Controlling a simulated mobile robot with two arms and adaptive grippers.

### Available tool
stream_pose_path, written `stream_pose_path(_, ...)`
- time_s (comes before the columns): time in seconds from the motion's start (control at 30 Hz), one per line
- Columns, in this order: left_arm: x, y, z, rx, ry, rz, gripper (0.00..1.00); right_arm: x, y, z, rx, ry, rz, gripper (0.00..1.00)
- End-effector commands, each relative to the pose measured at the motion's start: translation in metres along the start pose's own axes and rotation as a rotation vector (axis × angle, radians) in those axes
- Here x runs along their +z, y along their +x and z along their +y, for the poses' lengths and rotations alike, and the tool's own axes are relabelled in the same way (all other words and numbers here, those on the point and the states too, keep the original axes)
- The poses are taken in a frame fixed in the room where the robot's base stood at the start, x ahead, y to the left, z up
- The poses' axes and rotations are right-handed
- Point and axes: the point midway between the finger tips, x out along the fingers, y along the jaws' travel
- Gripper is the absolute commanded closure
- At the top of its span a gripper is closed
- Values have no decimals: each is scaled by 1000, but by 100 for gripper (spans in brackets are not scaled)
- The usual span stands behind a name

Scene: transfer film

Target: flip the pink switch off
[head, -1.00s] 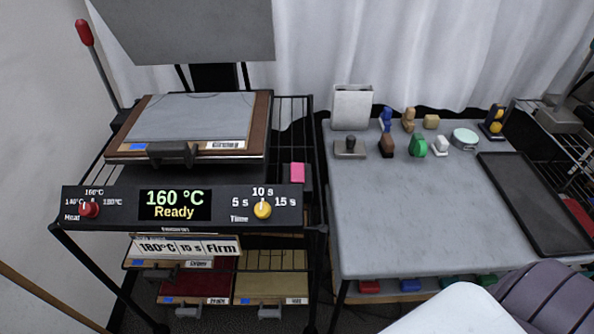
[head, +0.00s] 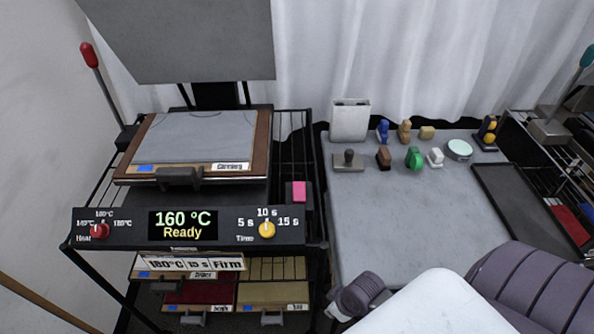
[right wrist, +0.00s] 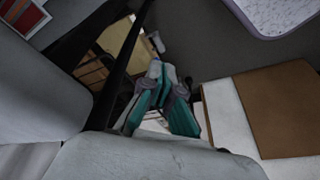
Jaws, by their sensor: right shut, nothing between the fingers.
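The pink switch (head: 299,191) is on a dark housing right of the heat press, just above the right end of the control panel (head: 130,228). It is unobstructed in the head view; its rocker position is too small to tell. The display (head: 182,225) is lit and reads "160 °C Ready". My right gripper (right wrist: 158,72) shows in the right wrist view with its teal fingers together and empty. In the head view, parts of my right arm are at the lower right, below the switch and apart from it. My left gripper is not in view.
The heat press platen (head: 195,140) is left of the switch. The grey table (head: 430,225) at right holds a white container (head: 350,120), several small stamps and a dark tray (head: 525,205). Drawers (head: 270,293) sit under the panel. The table's middle is clear.

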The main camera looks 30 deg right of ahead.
Motion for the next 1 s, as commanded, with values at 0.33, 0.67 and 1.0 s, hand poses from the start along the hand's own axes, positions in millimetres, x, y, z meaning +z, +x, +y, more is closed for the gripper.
stream_pose_path(0.33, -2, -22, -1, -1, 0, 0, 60, -56, -126, 11, -101, -267, 83, 100)
stream_pose_path(0.67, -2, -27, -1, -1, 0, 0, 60, -116, -211, 72, -226, -584, 242, 100)
stream_pose_path(1.0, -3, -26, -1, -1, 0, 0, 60, -206, -310, 148, -196, -703, 495, 100)
